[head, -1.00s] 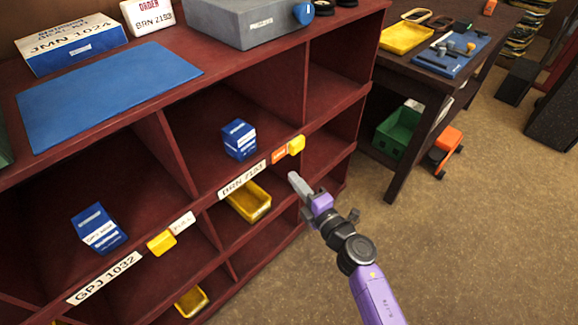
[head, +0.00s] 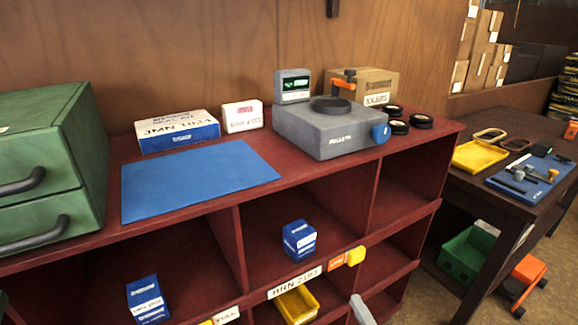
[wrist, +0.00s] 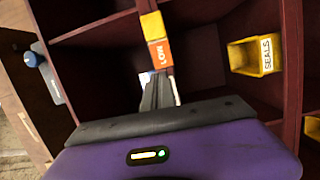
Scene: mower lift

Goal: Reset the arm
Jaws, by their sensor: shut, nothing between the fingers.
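My gripper (wrist: 160,92) is shut and empty in the wrist view, its fingers pointing towards the red shelf unit (head: 237,243). An orange "LOW" tag (wrist: 160,54) with a yellow piece (wrist: 151,24) above it is seen just beyond the fingertips; I cannot tell whether they touch. In the head view only a grey finger end (head: 361,308) of my gripper shows at the bottom edge, below the orange tag (head: 337,262) and yellow piece (head: 356,256) on the shelf edge. The rest of my arm is out of the head view.
Blue boxes (head: 299,239) and a yellow bin (head: 297,304) sit in the compartments. On top are a blue mat (head: 196,180), a green drawer cabinet (head: 45,165) and a grey device (head: 331,127). A dark table (head: 520,205) stands at right.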

